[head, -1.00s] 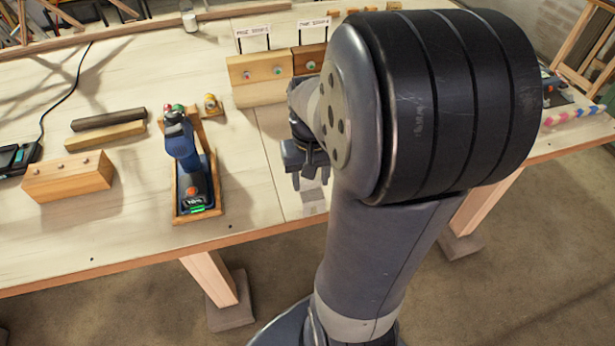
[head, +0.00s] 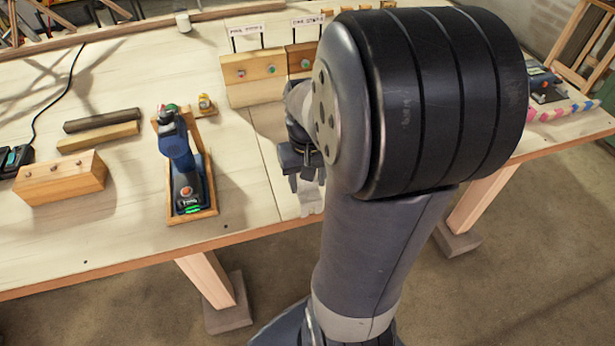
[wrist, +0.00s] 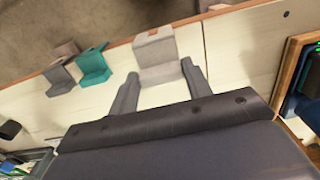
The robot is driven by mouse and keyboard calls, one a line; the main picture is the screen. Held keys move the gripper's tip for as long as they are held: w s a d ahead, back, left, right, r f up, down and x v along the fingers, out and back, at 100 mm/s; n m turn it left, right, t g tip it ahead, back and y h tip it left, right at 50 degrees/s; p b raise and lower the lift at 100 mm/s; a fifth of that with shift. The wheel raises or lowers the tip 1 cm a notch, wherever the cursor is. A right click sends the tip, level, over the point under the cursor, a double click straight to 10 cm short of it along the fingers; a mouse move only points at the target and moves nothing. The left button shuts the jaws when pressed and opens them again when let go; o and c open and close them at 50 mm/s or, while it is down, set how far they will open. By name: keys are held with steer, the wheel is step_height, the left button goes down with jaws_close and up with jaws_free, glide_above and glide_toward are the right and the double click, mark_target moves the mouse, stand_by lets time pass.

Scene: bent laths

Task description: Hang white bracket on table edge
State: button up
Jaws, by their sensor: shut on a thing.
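The white bracket (wrist: 156,48) is a pale, bent piece at the table edge (wrist: 215,16) in the wrist view. Its far end reaches the edge and its near part is over the tabletop. My gripper (wrist: 159,76) is shut on it, one finger on each side. I cannot tell whether the bracket rests on the table or is held just above it. In the head view, my gripper (head: 301,168) is partly hidden by my arm, and the white bracket (head: 311,198) shows below it near the front edge.
A teal bracket (wrist: 93,66) and a grey-brown bracket (wrist: 58,76) sit at the edge to the left in the wrist view. A blue tool (head: 180,160) in a wooden tray (head: 206,213) stands left of my gripper. Wooden blocks (head: 60,178) lie farther left.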

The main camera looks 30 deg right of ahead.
mark_target(308, 191)
steer(key=shift+f+b, duration=0.7)
steer(key=shift+f, duration=0.4)
steer(key=shift+f+b, duration=1.05)
steer(key=shift+f, duration=0.4)
stand_by(0.4)
steer(key=o, duration=1.2)
steer(key=shift+r, duration=0.1)
steer(key=shift+r+p, duration=3.2)
steer(key=shift+r, duration=0.3)
steer(key=shift+f, duration=0.15)
step_height(308, 191, down, 7)
steer(key=b, duration=0.6)
